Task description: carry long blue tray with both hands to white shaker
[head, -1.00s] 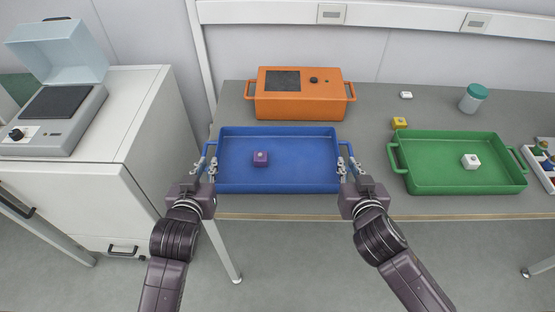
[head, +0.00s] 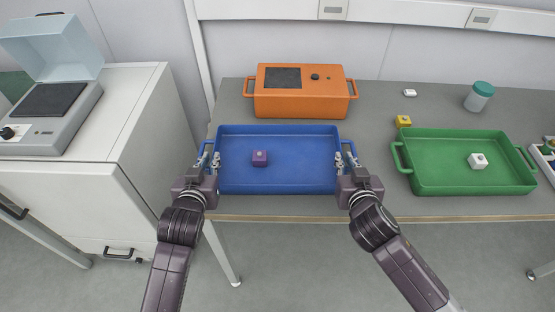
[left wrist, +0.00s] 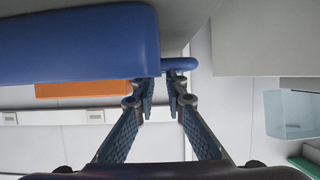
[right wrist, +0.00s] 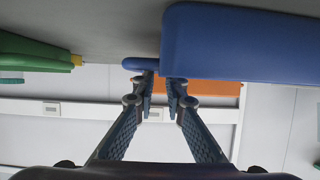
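Each short side has a loop handle. My left gripper (head: 209,160) is at the left handle, and my right gripper (head: 345,160) is at the right handle. Both have their fingers apart, with a narrow gap. The wrist views show the left handle (left wrist: 182,63) and right handle (right wrist: 138,64) just beyond the fingertips; the exact contact is hidden.
An orange box (head: 300,104) stands behind the blue tray. A white cabinet (head: 140,130) stands left of the table.

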